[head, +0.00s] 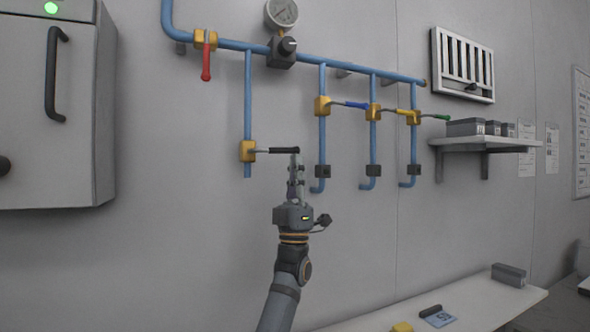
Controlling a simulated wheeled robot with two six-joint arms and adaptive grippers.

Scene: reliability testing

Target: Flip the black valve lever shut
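The black valve lever (284,150) sticks out to the right, roughly level, from a yellow valve body (247,151) on a vertical blue pipe at the lower left of the pipework. My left gripper (297,160) reaches up from below, with its fingertips at the lever's free right end. The fingers overlap each other in this view, so I cannot tell whether they touch the lever or how far apart they are. My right gripper is not in view.
A red lever (206,63) hangs down at upper left. A gauge (282,13) is above. A wall shelf (485,143) is at right, and a white bench (470,302) is below.

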